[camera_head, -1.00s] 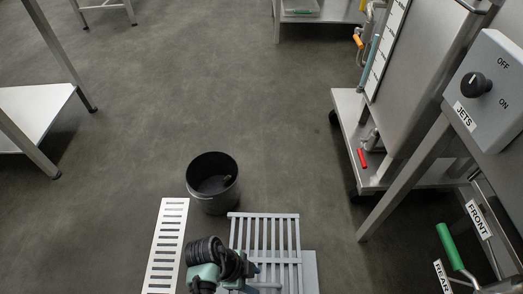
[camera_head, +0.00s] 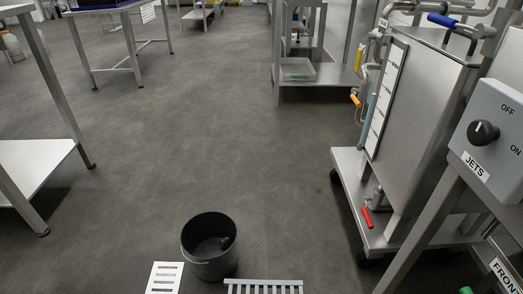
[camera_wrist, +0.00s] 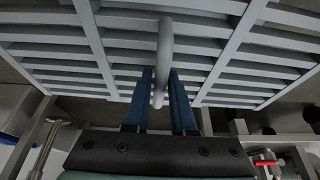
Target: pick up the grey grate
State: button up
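The grey grate (camera_head: 262,287) shows only as its far edge at the bottom of the head view, just right of the bucket. It fills the top of the wrist view as rows of grey slats (camera_wrist: 60,52) with cross bars. A round grey handle bar (camera_wrist: 165,45) stands out from its middle. My gripper (camera_wrist: 161,85) has its two blue fingers on either side of this bar, closed about it with little or no gap. My gripper is out of the head view. Whether the grate is clear of the floor I cannot tell.
A black bucket (camera_head: 209,248) stands on the floor just beyond the grate. A white slotted plate (camera_head: 164,277) lies to its left. A wheeled steel tank (camera_head: 421,120) and a JETS control box (camera_head: 490,135) stand at the right. The middle floor (camera_head: 210,130) is clear.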

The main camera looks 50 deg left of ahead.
grip_shut()
dwell(1.1)
